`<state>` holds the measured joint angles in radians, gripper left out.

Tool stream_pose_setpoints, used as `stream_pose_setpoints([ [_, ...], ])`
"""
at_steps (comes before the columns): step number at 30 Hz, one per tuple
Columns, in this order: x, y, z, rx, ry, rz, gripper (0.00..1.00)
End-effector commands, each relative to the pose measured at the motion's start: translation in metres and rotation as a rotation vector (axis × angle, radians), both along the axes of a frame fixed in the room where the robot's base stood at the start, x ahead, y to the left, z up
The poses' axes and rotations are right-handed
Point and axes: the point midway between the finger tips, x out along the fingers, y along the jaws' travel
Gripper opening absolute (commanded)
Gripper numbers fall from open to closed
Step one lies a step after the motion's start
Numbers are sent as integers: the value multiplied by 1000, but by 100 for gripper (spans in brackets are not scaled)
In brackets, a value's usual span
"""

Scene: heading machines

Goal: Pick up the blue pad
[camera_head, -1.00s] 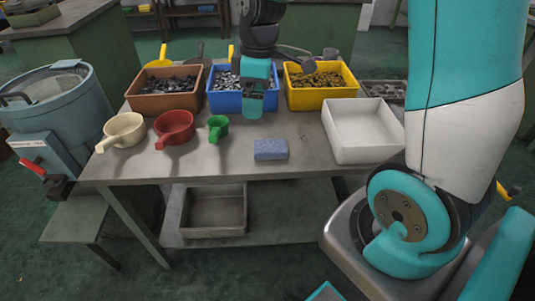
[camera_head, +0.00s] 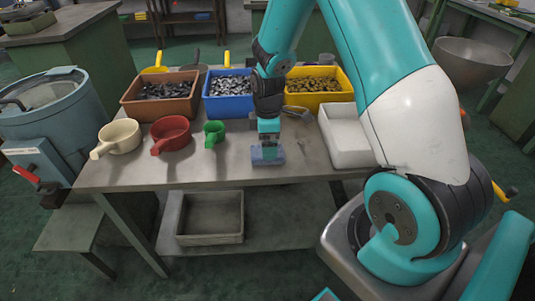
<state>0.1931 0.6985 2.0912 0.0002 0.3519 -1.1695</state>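The blue pad (camera_head: 272,161) lies on the grey table (camera_head: 210,175) near its front edge, right of the green scoop. My gripper (camera_head: 268,150) points down right over the pad, with its teal fingers at or touching it. The fingers hide part of the pad's top. At this size I cannot tell whether the fingers are apart or closed on the pad.
A cream scoop (camera_head: 121,136), a red scoop (camera_head: 171,133) and a green scoop (camera_head: 214,132) stand to the left. Brown (camera_head: 160,104), blue (camera_head: 229,105) and yellow (camera_head: 316,97) bins of small parts line the back. A white tray (camera_head: 345,150) stands close on the right.

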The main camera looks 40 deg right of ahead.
Motion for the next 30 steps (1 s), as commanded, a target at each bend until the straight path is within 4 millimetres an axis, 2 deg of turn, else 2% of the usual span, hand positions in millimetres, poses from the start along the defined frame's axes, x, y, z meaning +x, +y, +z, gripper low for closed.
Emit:
stream_pose_setpoints([
  [9, 5, -3, -44, 0, 2, 0, 100],
  [18, 5, -3, -49, 0, 0, 0, 100],
  [24, 5, -3, -49, 0, 0, 0, 54],
  [27, 5, -3, -49, 0, 0, 0, 47],
  [30, 5, -3, -49, 0, 0, 0, 47],
])
